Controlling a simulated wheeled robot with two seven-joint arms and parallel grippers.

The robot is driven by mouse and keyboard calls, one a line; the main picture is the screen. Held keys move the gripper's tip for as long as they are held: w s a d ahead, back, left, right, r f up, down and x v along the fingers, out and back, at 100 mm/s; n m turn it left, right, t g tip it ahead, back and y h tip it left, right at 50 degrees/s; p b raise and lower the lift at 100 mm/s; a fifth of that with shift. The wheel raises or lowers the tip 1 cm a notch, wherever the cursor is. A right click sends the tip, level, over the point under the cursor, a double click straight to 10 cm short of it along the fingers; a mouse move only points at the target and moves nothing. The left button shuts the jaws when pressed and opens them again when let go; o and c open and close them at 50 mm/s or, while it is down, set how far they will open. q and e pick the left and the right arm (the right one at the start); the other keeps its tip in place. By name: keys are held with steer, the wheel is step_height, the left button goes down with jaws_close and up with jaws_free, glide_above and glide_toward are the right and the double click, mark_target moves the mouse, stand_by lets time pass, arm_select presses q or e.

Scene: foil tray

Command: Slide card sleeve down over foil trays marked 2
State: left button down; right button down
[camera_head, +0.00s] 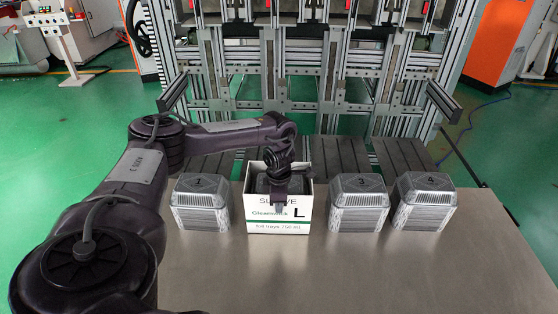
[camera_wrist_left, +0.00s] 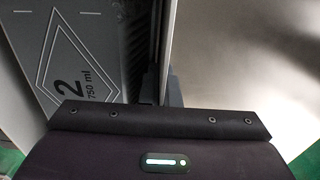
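In the left wrist view the tray top marked "2 750 ml" (camera_wrist_left: 85,55) lies beside the sleeve's wall (camera_wrist_left: 165,40). My left gripper (camera_head: 279,208) is at the front wall, fingers pointing down. In the wrist view its fingers (camera_wrist_left: 161,90) close on that wall, one on each side. My right gripper is out of view.
A stack of foil trays (camera_head: 202,205) stands left of the sleeve. Stacks marked 3 (camera_head: 359,205) and 4 (camera_head: 423,203) stand to the right. The steel table (camera_head: 400,275) is clear in front. A metal frame machine (camera_head: 310,90) rises behind.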

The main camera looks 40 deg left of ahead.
arm_select(q)
steer(key=shift+s+f, duration=0.1)
steer(key=shift+f, duration=0.05)
stand_by(0.6)
steer(key=c, duration=1.6)
jaws_free()
step_height(320, 180, up, 8)
steer(key=shift+r, duration=0.1)
